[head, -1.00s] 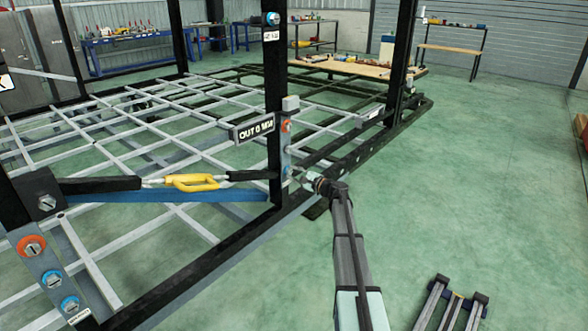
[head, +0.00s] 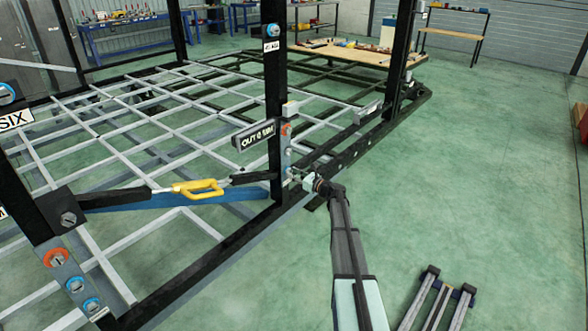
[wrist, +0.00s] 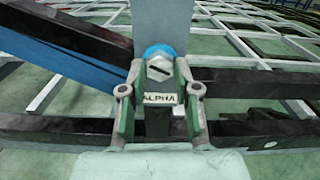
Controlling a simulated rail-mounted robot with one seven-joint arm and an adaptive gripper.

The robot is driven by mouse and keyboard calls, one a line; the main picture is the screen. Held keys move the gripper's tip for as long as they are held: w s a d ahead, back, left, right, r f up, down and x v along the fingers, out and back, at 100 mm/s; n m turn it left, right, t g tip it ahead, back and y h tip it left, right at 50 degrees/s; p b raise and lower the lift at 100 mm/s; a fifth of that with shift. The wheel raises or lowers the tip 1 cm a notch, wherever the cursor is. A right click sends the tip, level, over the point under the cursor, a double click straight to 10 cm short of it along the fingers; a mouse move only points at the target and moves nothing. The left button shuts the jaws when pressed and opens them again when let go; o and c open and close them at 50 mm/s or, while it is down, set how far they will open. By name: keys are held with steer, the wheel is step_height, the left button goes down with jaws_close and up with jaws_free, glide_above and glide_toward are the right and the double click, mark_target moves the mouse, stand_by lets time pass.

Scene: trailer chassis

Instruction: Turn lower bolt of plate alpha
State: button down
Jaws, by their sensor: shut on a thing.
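Plate alpha is the grey plate (head: 286,150) on the black middle post in the head view. An orange-ringed bolt (head: 287,129) sits near its top. In the wrist view, the ALPHA label (wrist: 172,98) is at the plate's bottom, below a slotted hex bolt (wrist: 160,68) with a blue ring, the lower bolt. My gripper (wrist: 160,80) has a finger on each side of this bolt and is shut on it. In the head view my gripper (head: 303,178) is at the plate's lower end, where the bolt is mostly hidden.
A second plate (head: 68,274) with orange- and blue-ringed bolts is at lower left. An "OUT" sign (head: 253,136) hangs by the post. Chassis rails lie close below my gripper.

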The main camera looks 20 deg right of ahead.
steer(key=m+p, duration=0.4)
steer(key=shift+s, duration=0.1)
steer(key=shift+m+p, duration=1)
steer(key=shift+m, duration=0.3)
steer(key=shift+f, duration=0.1)
steer(key=c, duration=0.8)
jaws_free()
steer(key=shift+d, duration=0.1)
steer(key=shift+c, duration=0.2)
steer(key=v, duration=1.2)
